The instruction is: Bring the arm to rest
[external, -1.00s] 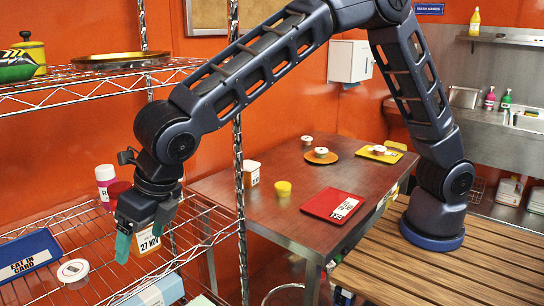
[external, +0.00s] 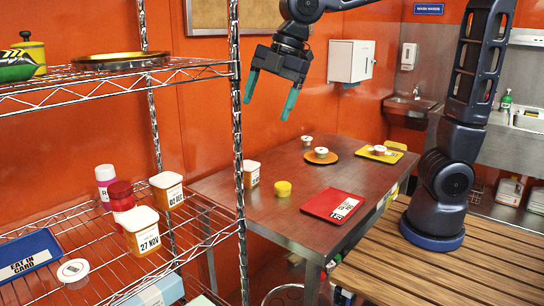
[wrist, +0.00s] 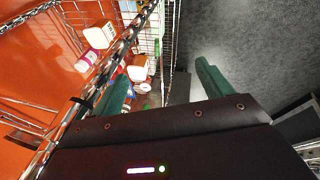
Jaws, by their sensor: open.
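My gripper (external: 268,98) is open and empty, with its two green fingers spread and pointing down. It hangs in the air to the right of the wire rack's front post, above and behind the steel table's left part in the picture. In the wrist view my gripper's green fingers (wrist: 162,92) are apart with nothing between them. The tub labelled 27 NOV (external: 141,233) stands upright on the rack's lower shelf, apart from my gripper.
The wire rack's post (external: 236,150) stands close left of my gripper.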

